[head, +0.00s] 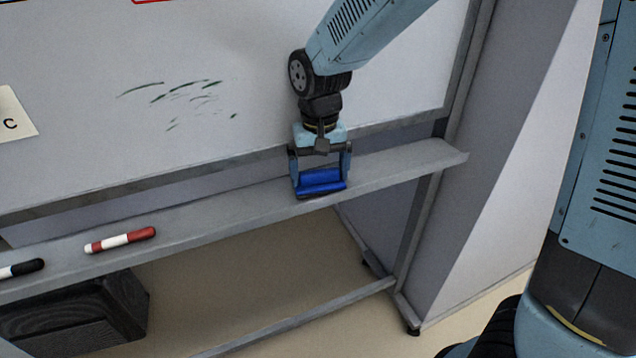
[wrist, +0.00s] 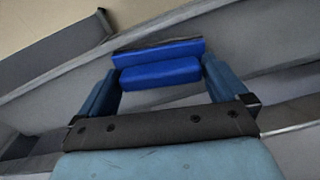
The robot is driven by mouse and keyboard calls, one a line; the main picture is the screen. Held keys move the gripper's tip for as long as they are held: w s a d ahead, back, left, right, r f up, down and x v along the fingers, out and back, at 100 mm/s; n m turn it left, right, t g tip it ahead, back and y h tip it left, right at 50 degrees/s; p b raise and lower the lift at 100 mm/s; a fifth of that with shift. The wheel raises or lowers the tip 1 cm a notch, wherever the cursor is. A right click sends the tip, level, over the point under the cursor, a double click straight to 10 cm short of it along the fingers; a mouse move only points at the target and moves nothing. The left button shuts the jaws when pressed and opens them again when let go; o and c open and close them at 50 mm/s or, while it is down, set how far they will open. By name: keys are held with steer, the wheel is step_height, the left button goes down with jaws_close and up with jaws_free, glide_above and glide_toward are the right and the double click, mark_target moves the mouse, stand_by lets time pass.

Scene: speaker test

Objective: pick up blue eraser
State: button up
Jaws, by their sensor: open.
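The blue eraser (head: 321,181) lies on the grey whiteboard tray (head: 225,209), toward its right end. It also shows in the wrist view (wrist: 160,68), where its two blue parts and a thin dark edge are visible. My gripper (head: 321,177) is open and lowered over the eraser, with one finger near each end of it. In the wrist view the fingers (wrist: 158,75) stand on the left and right of the eraser. I cannot tell whether either finger touches it.
A red-and-white marker (head: 120,240) and a black-capped marker (head: 22,269) lie farther left on the tray. The whiteboard (head: 225,75) with green strokes rises behind the tray. A dark box (head: 75,317) stands below at left. The tray's right end is bare.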

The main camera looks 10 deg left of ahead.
steer(key=shift+c, duration=0.3)
steer(key=c, duration=0.7)
steer(key=shift+r, duration=0.25)
step_height(320, 180, up, 2)
steer(key=shift+r, duration=0.2)
steer(key=s+d+r, duration=0.9)
steer(key=s+r, duration=0.1)
steer(key=shift+d, duration=0.4)
